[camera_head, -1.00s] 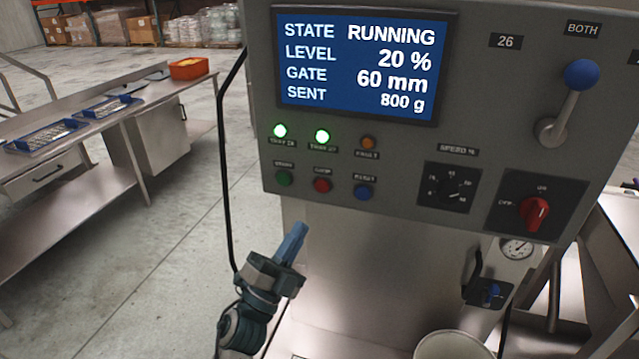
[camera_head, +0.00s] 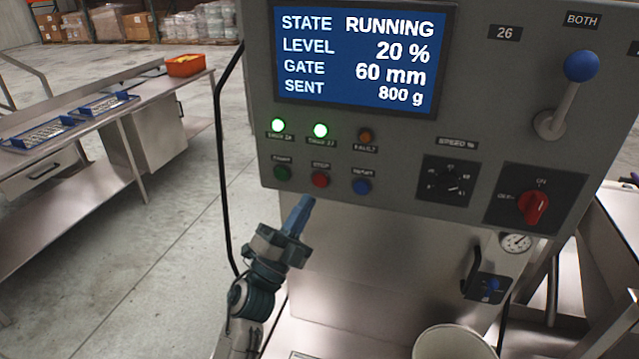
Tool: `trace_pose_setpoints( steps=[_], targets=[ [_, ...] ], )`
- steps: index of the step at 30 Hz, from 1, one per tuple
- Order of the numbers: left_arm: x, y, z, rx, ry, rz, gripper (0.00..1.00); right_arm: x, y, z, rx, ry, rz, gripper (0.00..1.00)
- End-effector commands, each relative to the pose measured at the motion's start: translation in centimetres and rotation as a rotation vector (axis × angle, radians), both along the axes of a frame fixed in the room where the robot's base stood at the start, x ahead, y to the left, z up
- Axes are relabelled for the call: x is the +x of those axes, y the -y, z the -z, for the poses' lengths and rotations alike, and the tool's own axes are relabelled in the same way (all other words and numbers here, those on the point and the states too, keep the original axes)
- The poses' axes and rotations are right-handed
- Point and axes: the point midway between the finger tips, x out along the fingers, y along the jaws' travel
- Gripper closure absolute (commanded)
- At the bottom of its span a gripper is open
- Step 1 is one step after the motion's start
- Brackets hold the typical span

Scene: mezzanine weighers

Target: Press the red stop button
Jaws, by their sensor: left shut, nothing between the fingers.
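The red stop button (camera_head: 320,180) is on the lower part of the grey control panel (camera_head: 410,155), between a green start button (camera_head: 282,173) and a blue reset button (camera_head: 361,186). My left gripper (camera_head: 304,204) is shut and empty. Its fingertips show just below the panel's lower edge, a little below and left of the red button in the picture. They look apart from the button. The screen (camera_head: 362,55) reads RUNNING, level 20 %, gate 60 mm, sent 800 g. My right gripper is not in view.
Two green lamps are lit above the buttons; the fault lamp (camera_head: 366,136) looks unlit. To the right are a speed dial (camera_head: 448,181), a red rotary switch (camera_head: 533,207) and a blue-knobbed lever (camera_head: 581,66). A black cable (camera_head: 222,180) hangs left. A white bucket (camera_head: 452,345) stands below.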

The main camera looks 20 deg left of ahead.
Motion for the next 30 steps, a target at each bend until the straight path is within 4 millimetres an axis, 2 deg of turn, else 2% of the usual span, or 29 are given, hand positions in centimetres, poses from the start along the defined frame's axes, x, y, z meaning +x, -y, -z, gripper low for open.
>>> trace_pose_setpoints(
  steps=[6,12,30],
  targets=[
    [2.7,0.1,0.1,-0.001,0.0,0.001,1.0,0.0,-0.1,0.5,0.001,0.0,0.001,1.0],
    [3.9,0.1,0.0,-0.001,0.0,0.001,1.0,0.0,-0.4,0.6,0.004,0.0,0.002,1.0],
    [4.0,0.1,0.0,0.0,0.0,0.0,1.0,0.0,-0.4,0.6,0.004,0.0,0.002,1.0]
  ],
)
